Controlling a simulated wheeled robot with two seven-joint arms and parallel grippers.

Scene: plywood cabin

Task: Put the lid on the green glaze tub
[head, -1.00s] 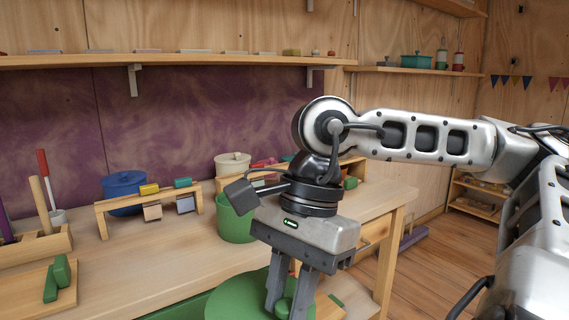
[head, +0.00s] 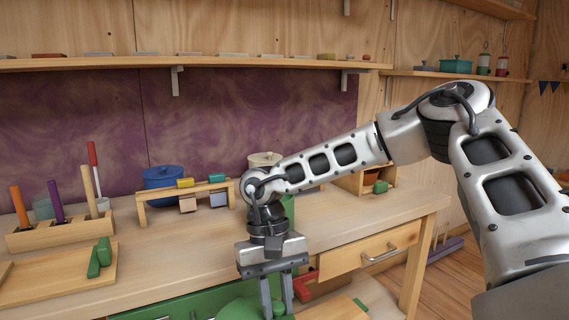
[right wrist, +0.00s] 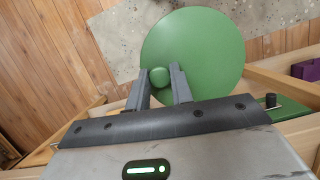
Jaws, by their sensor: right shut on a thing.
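The green lid (head: 237,311) is a round disc with a small knob, partly cut off at the bottom of the head view. My right gripper (head: 277,302) points down and is shut on the lid's knob. In the right wrist view the knob (right wrist: 158,76) sits between the two fingers, and the disc (right wrist: 213,48) spreads beyond them. The lid is held in front of the bench's front edge, off the bench top. The green glaze tub (head: 289,208) stands on the bench, mostly hidden behind my right arm; only a strip shows. My left gripper is not in view.
On the bench (head: 340,217) are a blue lidded pot (head: 160,178), a wooden rack (head: 142,213) with small tags, a cream pot (head: 265,159) and a tool holder (head: 60,233). A wooden drawer (head: 345,260) with a metal handle is at the right. The bench's front middle is clear.

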